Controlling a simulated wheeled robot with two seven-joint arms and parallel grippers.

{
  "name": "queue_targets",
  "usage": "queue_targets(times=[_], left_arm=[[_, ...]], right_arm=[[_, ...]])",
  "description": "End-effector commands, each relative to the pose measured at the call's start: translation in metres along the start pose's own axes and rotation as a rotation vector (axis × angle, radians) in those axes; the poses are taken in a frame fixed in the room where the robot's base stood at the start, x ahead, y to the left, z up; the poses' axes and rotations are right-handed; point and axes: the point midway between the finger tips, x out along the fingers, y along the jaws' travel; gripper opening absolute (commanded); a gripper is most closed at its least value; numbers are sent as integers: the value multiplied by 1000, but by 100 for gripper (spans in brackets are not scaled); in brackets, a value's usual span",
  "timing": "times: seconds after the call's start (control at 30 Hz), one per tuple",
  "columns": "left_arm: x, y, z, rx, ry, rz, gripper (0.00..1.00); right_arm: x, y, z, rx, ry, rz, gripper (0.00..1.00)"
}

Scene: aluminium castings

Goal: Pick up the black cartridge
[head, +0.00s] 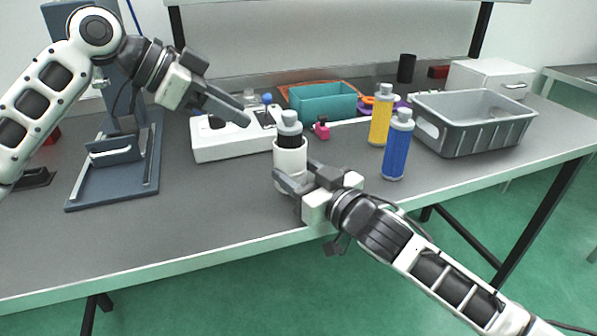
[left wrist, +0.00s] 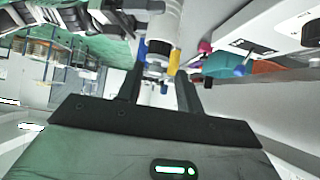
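The black cartridge (head: 290,133) has a grey cap and stands upright in a white cup (head: 291,160) near the table's front edge. The cup hides its lower part. My right gripper (head: 292,173) is at the cup, one finger crossing in front of it and the other at its right side; whether they press on it is unclear. My left gripper (head: 246,114) is empty, up and left of the cartridge, fingers pointing toward it. The left wrist view shows its two fingers (left wrist: 160,90) apart, with the white cup (left wrist: 167,25) beyond them.
Blue (head: 396,150) and yellow (head: 381,120) cartridges stand to the right, beside a grey crate (head: 460,140). A white box (head: 225,145) and a teal bin (head: 322,103) are behind. A dark stand (head: 110,180) is at left. The front-left tabletop is clear.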

Motion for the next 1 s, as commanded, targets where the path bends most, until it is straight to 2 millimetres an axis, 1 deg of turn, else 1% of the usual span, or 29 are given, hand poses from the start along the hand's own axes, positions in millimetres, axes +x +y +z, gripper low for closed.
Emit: queue_targets(times=[0.07,0.17,0.2,0.27,0.37,0.53,0.6,0.7,0.83,0.9,1.0], left_arm=[[0,0,0,0,0,0,36],[1,0,-1,13,-5,1,61],[3,1,-3,35,-14,4,65],[7,3,-8,100,-38,9,65],[19,9,-22,301,-122,29,65],[39,24,-54,818,-371,106,65],[42,29,-67,1030,-490,154,65],[41,36,-83,1287,-658,233,65],[35,42,-99,1518,-839,335,65],[31,45,-105,1593,-906,379,65],[29,46,-109,1653,-964,420,65]], right_arm=[[0,0,0,0,0,0,25],[0,0,0,0,0,0,24],[0,0,0,0,0,0,24],[0,0,0,0,0,-1,24],[0,0,0,0,0,-1,24],[0,0,0,0,-1,0,24],[0,0,0,0,-1,0,24],[0,0,0,0,-1,0,24],[0,0,0,0,-1,0,24],[0,0,0,0,-1,0,24],[0,0,0,0,-1,0,24]])
